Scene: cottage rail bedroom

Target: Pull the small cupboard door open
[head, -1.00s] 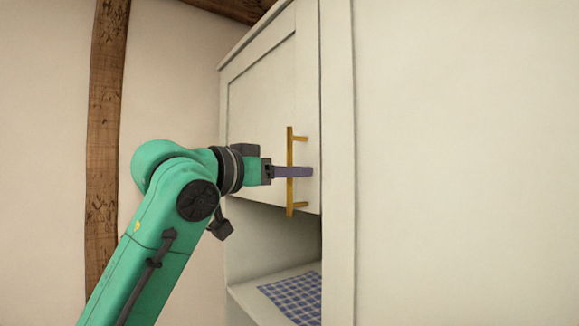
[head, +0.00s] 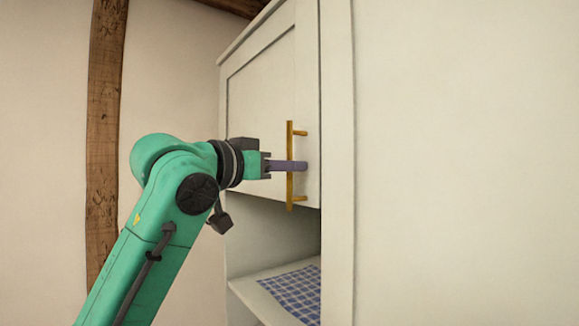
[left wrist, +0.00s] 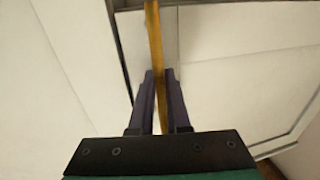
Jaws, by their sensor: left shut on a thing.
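The small cupboard door (head: 262,105) is a white framed panel in the upper part of the cupboard, and it looks closed in the head view. A vertical brass bar handle (head: 290,140) is fixed near its right edge. My left gripper (head: 300,166) is at the middle of the handle, with its purple fingers shut around the bar. In the left wrist view the handle (left wrist: 154,40) runs down between the two fingers (left wrist: 160,90). My right gripper is in neither view.
Below the door is an open shelf (head: 245,288) with a blue checked cloth (head: 297,291). A white upright (head: 338,170) borders the cupboard on the right, beside a plain wall (head: 460,160). A wooden post (head: 105,140) stands at the left.

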